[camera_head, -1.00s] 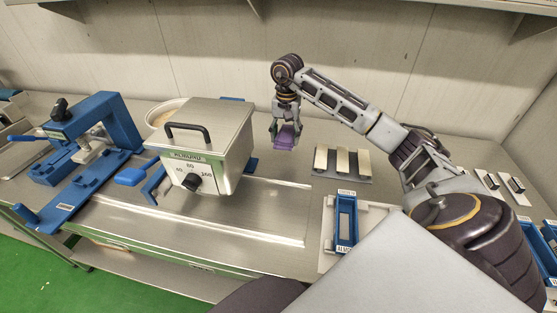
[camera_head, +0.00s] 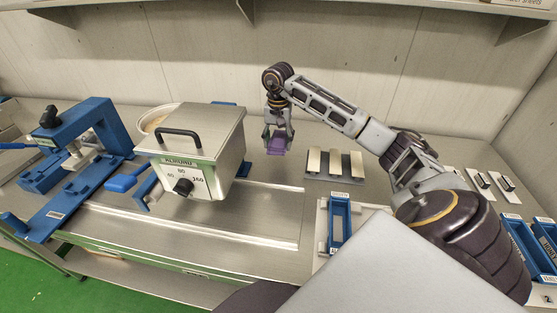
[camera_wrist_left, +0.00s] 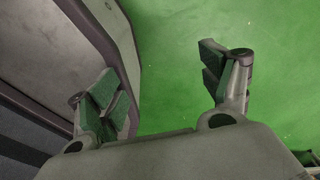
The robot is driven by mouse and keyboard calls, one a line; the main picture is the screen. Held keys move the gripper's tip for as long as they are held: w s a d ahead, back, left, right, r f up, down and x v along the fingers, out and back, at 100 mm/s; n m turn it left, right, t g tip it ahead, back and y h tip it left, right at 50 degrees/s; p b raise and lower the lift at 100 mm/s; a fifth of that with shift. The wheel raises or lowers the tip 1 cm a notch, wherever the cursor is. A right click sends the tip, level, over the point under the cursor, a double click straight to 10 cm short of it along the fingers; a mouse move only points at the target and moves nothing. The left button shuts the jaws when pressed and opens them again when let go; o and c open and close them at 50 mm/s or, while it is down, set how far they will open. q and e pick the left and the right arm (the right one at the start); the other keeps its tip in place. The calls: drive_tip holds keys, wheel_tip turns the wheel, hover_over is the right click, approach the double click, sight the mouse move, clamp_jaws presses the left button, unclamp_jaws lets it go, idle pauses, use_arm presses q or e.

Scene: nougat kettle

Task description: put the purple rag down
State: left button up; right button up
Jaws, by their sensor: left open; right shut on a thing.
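The purple rag (camera_head: 277,144) is held in my right gripper (camera_head: 278,132), over the bench to the right of the steel kettle box (camera_head: 199,138). The right gripper points down and is shut on the rag. I cannot tell whether the rag touches the bench top. My left gripper (camera_wrist_left: 165,88) shows only in the left wrist view. Its fingers are wide apart with nothing between them, above the green floor.
A blue press frame (camera_head: 72,160) stands at the left. A rack with pale bars (camera_head: 335,163) is right of the rag, and a blue tray (camera_head: 340,222) lies nearer. Bare steel bench (camera_head: 250,215) lies in front. A shelf (camera_head: 330,8) hangs above.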

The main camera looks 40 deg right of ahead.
wheel_tip(320, 180, down, 4)
drive_tip(key=shift+f, duration=0.35)
use_arm(q)
drive_tip(key=shift+s+d+r, duration=0.1)
drive_tip(key=shift+s+d, duration=0.05)
drive_tip(key=shift+s, duration=0.3)
drive_tip(key=shift+w, duration=0.15)
